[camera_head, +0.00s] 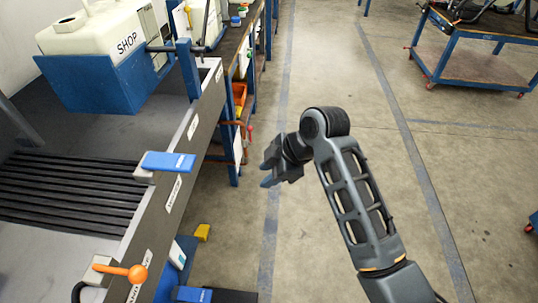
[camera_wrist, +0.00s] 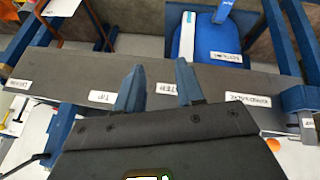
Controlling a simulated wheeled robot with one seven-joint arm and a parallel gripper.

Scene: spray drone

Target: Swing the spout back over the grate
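The grate (camera_head: 70,190), a set of dark parallel slats, lies in the grey bench at the left of the head view. Beyond it, a dark horizontal pipe (camera_head: 162,48) runs from beside the white tank past a blue post; it looks like the spout, but I cannot tell for sure. It is away from the slats, at the back of the bench. My gripper (camera_head: 268,167) is over the aisle floor, to the right of the bench edge, apart from it. In the wrist view my gripper's two blue fingers (camera_wrist: 158,90) stand apart with nothing between them.
A white tank marked SHOP (camera_head: 95,30) sits in a blue holder. A blue-topped lever (camera_head: 168,162) and an orange knob (camera_head: 137,273) stick out at the bench's labelled front edge. A blue container (camera_wrist: 215,60) shows in the wrist view. The aisle floor (camera_head: 330,80) is clear.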

